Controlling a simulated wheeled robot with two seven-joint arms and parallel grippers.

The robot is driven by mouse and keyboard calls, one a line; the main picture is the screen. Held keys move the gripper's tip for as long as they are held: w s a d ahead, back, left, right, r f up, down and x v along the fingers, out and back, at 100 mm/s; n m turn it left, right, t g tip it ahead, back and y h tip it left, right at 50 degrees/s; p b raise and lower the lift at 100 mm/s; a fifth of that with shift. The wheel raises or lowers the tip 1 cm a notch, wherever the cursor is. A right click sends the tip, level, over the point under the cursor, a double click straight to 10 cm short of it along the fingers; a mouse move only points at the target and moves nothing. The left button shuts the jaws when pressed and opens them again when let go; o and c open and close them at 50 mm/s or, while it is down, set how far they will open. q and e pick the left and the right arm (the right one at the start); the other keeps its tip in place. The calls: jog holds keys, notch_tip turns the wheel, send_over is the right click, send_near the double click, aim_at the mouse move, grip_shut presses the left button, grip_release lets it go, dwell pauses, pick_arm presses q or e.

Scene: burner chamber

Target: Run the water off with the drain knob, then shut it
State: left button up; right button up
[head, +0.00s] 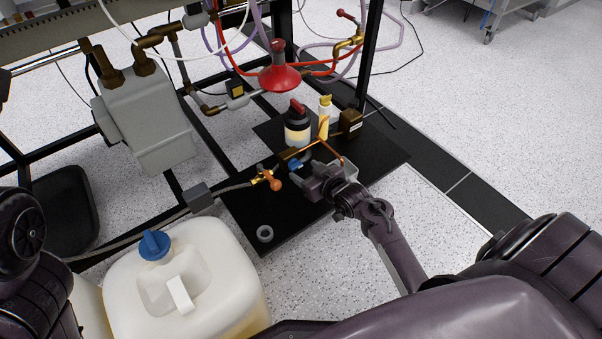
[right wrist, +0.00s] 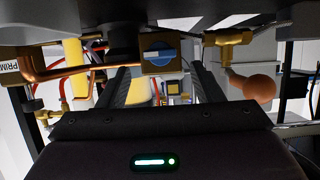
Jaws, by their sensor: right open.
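A small blue knob (head: 295,164) sits on the brass piping over the black board in the head view. In the right wrist view the blue knob (right wrist: 160,55) shows on a brass block, straight ahead between my right fingers. No label on it can be read. My right gripper (head: 309,173) is just right of the knob in the head view. In the right wrist view the right gripper (right wrist: 161,82) is open, its two dark fingers apart with nothing between them. I cannot tell whether they touch the knob. My left arm shows at the left edge, its gripper out of frame.
An orange-handled valve (head: 272,181) is left of the blue knob. A dark bottle (head: 297,128) and a yellow-white cylinder (head: 324,118) stand behind. A red funnel-shaped part (head: 280,79) hangs above. A white jug (head: 205,290) with a blue cap stands at front left. Open floor lies right.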

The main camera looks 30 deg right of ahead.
aim_at(296, 165)
jog(key=shift+b+x, duration=0.65)
jog(key=shift+x, duration=0.95)
jog(key=shift+c, duration=0.3)
jog(key=c, duration=0.9)
